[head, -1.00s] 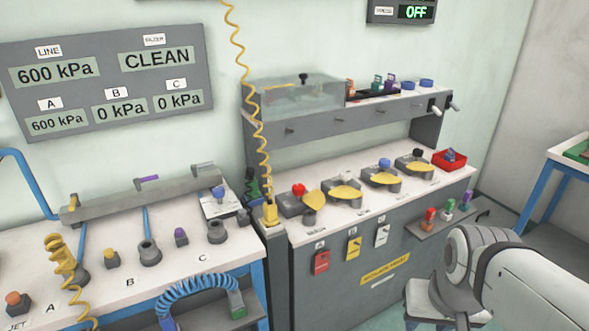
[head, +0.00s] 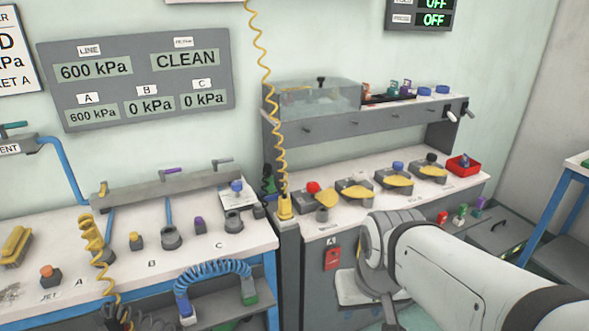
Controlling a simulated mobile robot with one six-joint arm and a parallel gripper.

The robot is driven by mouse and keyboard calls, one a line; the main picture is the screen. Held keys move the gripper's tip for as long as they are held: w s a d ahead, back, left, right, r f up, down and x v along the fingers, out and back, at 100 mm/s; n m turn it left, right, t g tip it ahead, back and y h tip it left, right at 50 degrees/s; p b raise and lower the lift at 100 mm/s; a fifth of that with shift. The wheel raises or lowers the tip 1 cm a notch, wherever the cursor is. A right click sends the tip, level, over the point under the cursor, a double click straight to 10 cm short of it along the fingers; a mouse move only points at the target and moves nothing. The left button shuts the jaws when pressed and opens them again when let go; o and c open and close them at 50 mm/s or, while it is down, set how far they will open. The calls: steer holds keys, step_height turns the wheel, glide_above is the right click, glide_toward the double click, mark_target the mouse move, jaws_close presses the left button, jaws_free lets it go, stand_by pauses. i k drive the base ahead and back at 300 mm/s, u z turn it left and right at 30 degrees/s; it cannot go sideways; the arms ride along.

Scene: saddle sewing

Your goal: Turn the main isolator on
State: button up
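No label I can read names the main isolator, so I cannot tell which control it is. A red-knobbed grey unit (head: 313,188) stands at the left end of the right bench top. Beside it are several grey units with yellow pieces, one with a blue knob (head: 398,167) and one with a dark knob (head: 431,158). A display (head: 420,15) at the top right reads OFF on both lines. My arm reaches in from the lower right, in front of the right bench. My gripper's fingers do not show.
A wall panel (head: 138,125) reads LINE 600 kPa, CLEAN, A 600 kPa, B and C 0 kPa. A coiled yellow hose (head: 262,85) hangs between the benches. A red tag (head: 333,257) hangs on the cabinet front. A red tray (head: 463,165) sits at the bench's right end.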

mark_target(329, 198)
steer(key=z, duration=0.05)
steer(key=i, duration=1)
steer(key=u, duration=0.05)
